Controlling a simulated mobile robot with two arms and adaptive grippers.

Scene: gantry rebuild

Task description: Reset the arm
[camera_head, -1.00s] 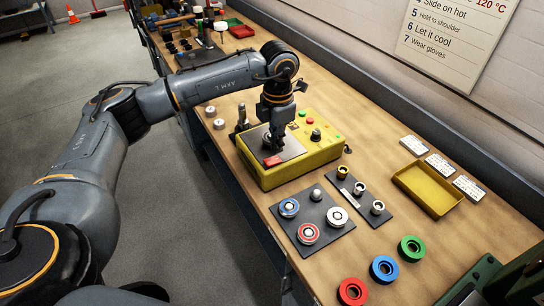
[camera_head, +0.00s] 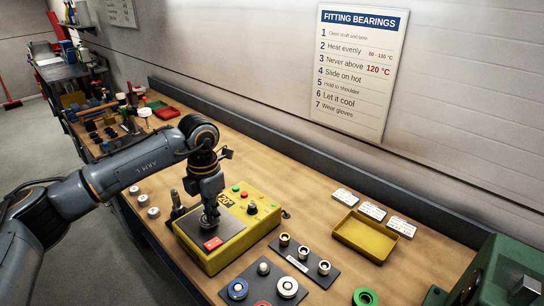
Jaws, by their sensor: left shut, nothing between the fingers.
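My left arm reaches in from the left over the workbench (camera_head: 330,211). Its gripper (camera_head: 209,224) points down over the grey top plate of the yellow heater box (camera_head: 208,262). The fingers are shut with nothing between them, close above or touching the plate; I cannot tell which. The box has a green button, a red button (camera_head: 244,195) and a dark knob (camera_head: 252,208) behind the gripper. My right gripper is not in view.
A dark plate with bearings (camera_head: 262,287) and a strip with rings (camera_head: 304,262) lie in front of the box. A yellow tray (camera_head: 366,237) and white cards (camera_head: 372,211) are to the right. A green machine (camera_head: 497,275) stands at the right edge. Tools crowd the far bench end.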

